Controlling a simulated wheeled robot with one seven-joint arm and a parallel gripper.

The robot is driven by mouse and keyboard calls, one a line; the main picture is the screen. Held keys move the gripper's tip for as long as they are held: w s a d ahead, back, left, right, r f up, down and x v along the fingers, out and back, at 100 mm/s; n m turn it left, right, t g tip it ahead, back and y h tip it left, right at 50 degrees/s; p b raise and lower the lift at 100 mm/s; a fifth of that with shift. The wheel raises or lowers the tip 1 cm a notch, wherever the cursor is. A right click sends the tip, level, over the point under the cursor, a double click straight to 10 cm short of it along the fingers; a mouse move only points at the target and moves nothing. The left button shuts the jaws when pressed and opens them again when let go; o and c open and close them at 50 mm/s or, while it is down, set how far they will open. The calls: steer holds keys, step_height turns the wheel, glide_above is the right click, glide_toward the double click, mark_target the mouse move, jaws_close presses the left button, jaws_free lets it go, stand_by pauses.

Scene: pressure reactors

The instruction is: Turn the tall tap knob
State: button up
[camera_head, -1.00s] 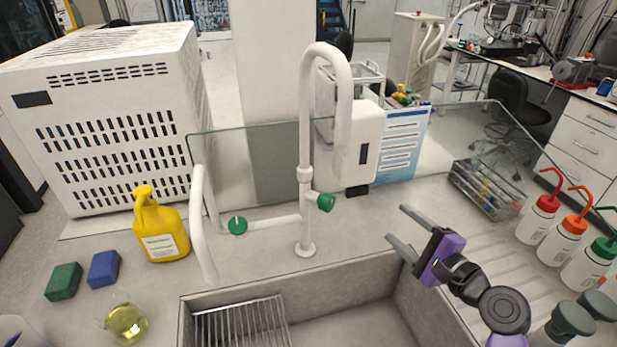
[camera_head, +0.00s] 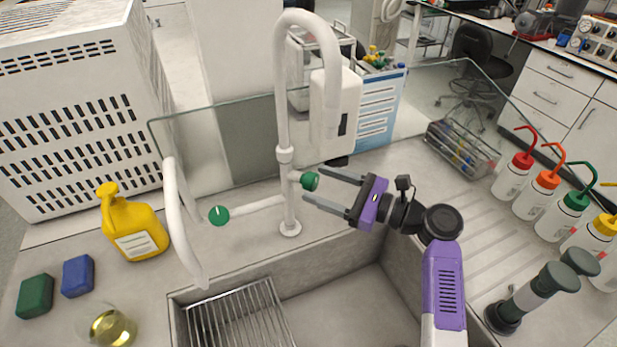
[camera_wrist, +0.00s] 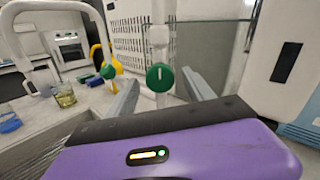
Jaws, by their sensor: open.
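The tall white tap (camera_head: 290,190) stands upright behind the sink. Its green knob (camera_head: 310,181) sticks out on the right side of the post. My gripper (camera_head: 312,186) is open, with its two fingers pointing left at the knob; the fingertips are close to it, and I cannot tell whether they touch. In the wrist view the green knob (camera_wrist: 160,77) shows between the two fingers, with a white mark on its face. A second, lower green knob (camera_head: 219,215) sits on the side pipe to the left, by the short white tap (camera_head: 182,225).
The sink (camera_head: 330,290) with a metal rack lies below my gripper. A glass screen (camera_head: 240,150) stands behind the tap. A yellow bottle (camera_head: 133,228) and a flask (camera_head: 110,328) stand left. Several wash bottles (camera_head: 514,176) stand right, near a wire basket (camera_head: 465,150).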

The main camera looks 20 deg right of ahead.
mark_target(316, 183)
steer(key=shift+x, duration=1.75)
jaws_close()
